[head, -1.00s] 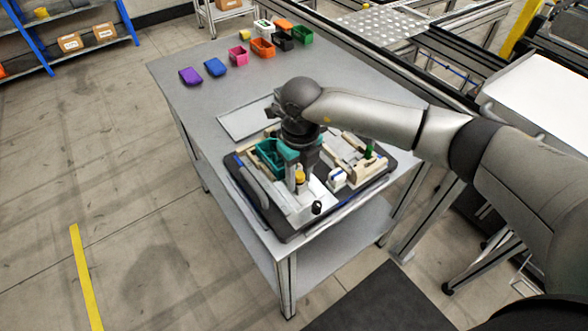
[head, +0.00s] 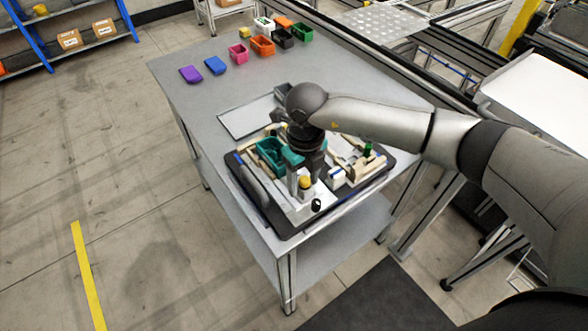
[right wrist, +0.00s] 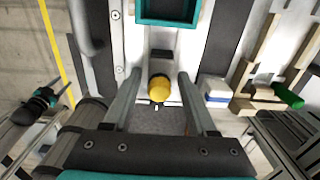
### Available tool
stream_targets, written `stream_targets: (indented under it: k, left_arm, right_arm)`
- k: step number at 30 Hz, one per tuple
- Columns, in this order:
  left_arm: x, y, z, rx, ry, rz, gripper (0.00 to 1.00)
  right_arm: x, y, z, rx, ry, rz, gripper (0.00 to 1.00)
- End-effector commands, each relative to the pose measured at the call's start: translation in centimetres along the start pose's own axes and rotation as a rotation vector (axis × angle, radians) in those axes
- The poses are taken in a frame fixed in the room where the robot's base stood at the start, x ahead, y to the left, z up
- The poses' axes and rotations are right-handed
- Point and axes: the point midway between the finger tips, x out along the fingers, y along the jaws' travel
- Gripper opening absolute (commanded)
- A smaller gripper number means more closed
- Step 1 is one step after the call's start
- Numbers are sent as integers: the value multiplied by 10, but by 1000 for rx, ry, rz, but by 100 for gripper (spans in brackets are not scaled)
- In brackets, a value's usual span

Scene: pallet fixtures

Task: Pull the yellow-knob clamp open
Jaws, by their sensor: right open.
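The yellow knob (head: 305,182) of the clamp stands on the pallet (head: 279,233) on the table, near its front edge. In the right wrist view the yellow knob (right wrist: 159,88) sits between the two fingers of my right gripper (right wrist: 158,82), with a gap on each side. My right gripper (head: 306,186) is open, pointing down over the clamp. The lower part of the clamp is hidden under the knob and the fingers.
A teal bin (head: 270,154) sits on the pallet just behind the gripper. A white and blue block (right wrist: 216,92), wooden pieces and a green-handled part (right wrist: 288,96) lie to the right. A black knob (head: 316,205) stands in front. Coloured bins are at the table's back.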

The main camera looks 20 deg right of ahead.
Motion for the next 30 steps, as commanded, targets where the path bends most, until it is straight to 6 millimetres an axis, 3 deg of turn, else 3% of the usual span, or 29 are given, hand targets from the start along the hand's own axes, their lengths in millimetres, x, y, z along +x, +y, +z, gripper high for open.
stream_targets:
  k: [8, 30]
  left_arm:
    - [-3, 0, 0, -1, 0, 0, 50]
    - [-48, -1, -5, -1, 0, 0, 50]
  right_arm:
    - [-4, 0, 0, 0, -1, 0, 57]
    - [-63, 0, 0, 1, -2, 0, 57]
